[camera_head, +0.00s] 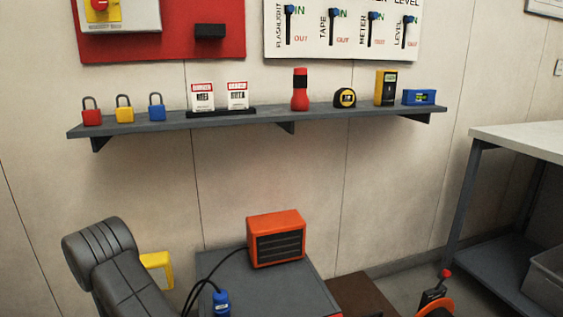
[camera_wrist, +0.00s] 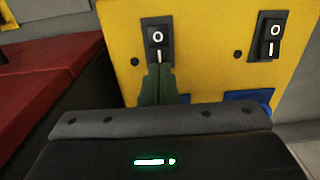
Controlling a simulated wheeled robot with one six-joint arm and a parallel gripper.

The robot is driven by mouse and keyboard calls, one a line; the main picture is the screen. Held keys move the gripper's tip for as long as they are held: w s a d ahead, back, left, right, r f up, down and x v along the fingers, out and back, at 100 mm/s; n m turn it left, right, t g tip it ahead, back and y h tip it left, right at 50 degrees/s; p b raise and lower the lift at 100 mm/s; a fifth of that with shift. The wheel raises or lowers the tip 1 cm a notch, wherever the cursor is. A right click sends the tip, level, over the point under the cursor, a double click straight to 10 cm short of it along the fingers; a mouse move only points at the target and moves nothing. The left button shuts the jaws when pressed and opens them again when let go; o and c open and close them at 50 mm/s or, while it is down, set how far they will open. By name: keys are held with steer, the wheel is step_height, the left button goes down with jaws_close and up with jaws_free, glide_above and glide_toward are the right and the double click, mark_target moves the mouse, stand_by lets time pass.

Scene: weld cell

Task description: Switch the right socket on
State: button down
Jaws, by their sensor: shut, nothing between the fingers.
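A yellow socket box (camera_wrist: 205,60) fills the upper middle of the wrist view. It carries two black rocker switches marked O above and I below: a left switch (camera_wrist: 158,40) and a right switch (camera_wrist: 267,37). Blue socket covers (camera_wrist: 248,96) show low on the box, partly hidden by my gripper. My gripper (camera_wrist: 158,70) is shut and empty, its fingertips at the lower end of the left switch; I cannot tell whether they touch. In the head view the box (camera_head: 157,270) is mostly hidden behind my arm, and the gripper is out of sight.
An orange heater (camera_head: 276,238) stands on a grey cabinet (camera_head: 250,285), with a black cable and blue plug (camera_head: 221,302) beside it. A wall shelf (camera_head: 270,119) above holds padlocks, tags and tools. A workbench (camera_head: 520,135) stands at the right.

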steer(key=shift+f+b, duration=0.9)
steer(key=shift+f, duration=0.25)
stand_by(0.4)
steer(key=shift+r, duration=0.15)
steer(key=shift+r+p, duration=2.05)
steer(key=shift+r, duration=1.4)
steer(key=shift+f+b, duration=2.05)
steer(key=shift+f, duration=1.55)
steer(key=shift+r, duration=0.1)
steer(key=shift+r, duration=0.15)
